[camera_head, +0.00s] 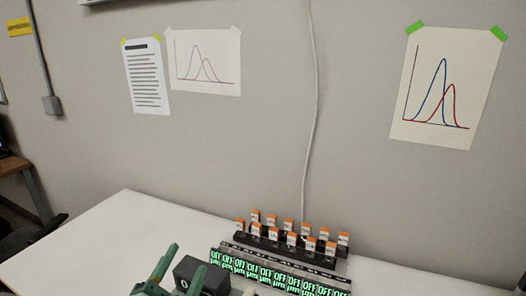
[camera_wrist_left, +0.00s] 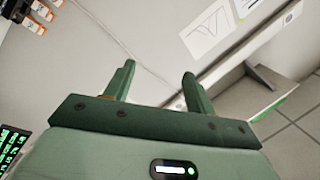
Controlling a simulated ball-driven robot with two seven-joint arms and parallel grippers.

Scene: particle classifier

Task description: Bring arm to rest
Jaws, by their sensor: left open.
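My left gripper (camera_head: 183,259) shows at the bottom edge of the head view, low over the near part of the white table (camera_head: 110,240). Its two green fingers also show in the left wrist view (camera_wrist_left: 158,80), spread apart with nothing between them. The left arm behind the gripper is mostly out of the head view. My right gripper is not in view.
A dark block (camera_head: 183,268) marked 0 shows between the fingers in the head view. Right of it stands a device with green OFF displays (camera_head: 265,276). Behind are several orange-capped vials (camera_head: 271,222) in racks. The table's left part is clear.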

